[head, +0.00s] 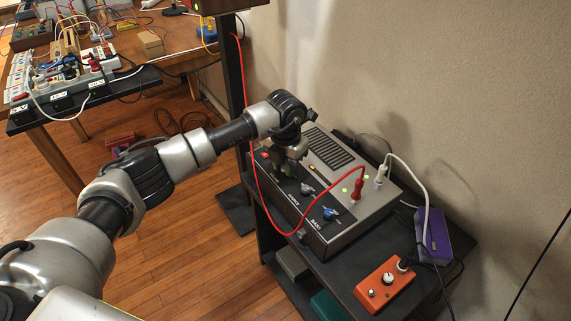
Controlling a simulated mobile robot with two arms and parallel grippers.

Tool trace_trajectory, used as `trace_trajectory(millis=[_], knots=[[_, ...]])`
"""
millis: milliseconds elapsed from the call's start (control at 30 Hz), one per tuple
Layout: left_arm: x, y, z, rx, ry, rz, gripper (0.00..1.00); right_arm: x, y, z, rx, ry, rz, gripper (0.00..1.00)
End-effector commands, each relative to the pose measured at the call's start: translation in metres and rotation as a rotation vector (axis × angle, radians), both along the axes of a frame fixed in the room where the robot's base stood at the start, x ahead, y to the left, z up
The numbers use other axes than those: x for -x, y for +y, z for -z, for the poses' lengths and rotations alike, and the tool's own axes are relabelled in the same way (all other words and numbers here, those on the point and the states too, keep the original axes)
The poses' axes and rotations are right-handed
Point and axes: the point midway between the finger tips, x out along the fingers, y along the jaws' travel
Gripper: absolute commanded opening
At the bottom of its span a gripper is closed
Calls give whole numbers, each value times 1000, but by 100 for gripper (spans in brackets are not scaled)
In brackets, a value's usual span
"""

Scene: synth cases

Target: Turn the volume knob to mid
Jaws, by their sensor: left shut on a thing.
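A grey amplifier-like box (320,247) with a black control panel and a slotted vent stands on the dark shelf against the wall. My left gripper (283,171) reaches down from above onto the left part of its panel and is shut on a knob there. The gripper hides most of that knob, so I cannot read its pointer or setting. The small panel lettering is hard to read. My right gripper is not in view.
A red cable (322,217) loops in front of the panel to a red plug (357,188); a white plug (381,174) stands beside it. An orange pedal (387,285) and a purple box (436,238) are at the right. A cluttered workbench (185,42) is behind.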

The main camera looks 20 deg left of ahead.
Motion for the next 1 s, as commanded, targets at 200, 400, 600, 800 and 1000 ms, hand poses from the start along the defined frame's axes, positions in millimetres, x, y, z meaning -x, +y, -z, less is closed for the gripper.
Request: trace_trajectory(millis=[200, 400, 600, 800, 1000], knots=[[0, 0, 0, -2, -2, 101, 3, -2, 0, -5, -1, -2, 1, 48], [-1, 1, 0, -2, -2, 263, 3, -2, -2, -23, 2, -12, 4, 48], [-1, 1, 0, -2, -2, 454, 3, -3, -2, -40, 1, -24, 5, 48], [-1, 1, 0, -2, -2, 641, 3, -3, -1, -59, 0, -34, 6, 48], [-1, 0, 0, -1, -2, 802, 3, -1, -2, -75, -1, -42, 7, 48]])
